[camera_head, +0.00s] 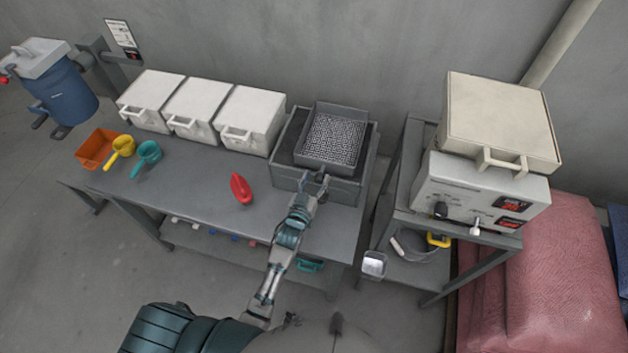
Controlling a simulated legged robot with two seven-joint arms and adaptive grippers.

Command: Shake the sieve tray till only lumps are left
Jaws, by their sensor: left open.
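The sieve tray (309,157) is a dark grey square tray with a speckled black-and-white mesh floor (334,139). It sits on a grey box (357,186) at the right end of the workbench. I cannot tell grains or lumps from the mesh at this size. My left gripper (316,182) is at the near edge of the tray, by a small dark handle (319,172). It is open, with its fingers near or around that handle; I cannot tell whether they touch it. My right gripper is not in view.
On the workbench (200,180) are white lidded bins (252,112), an orange bin (96,150), yellow (120,148) and teal (146,154) scoops, and a red scoop (241,188). A control box (470,195) stands on a stand to the right.

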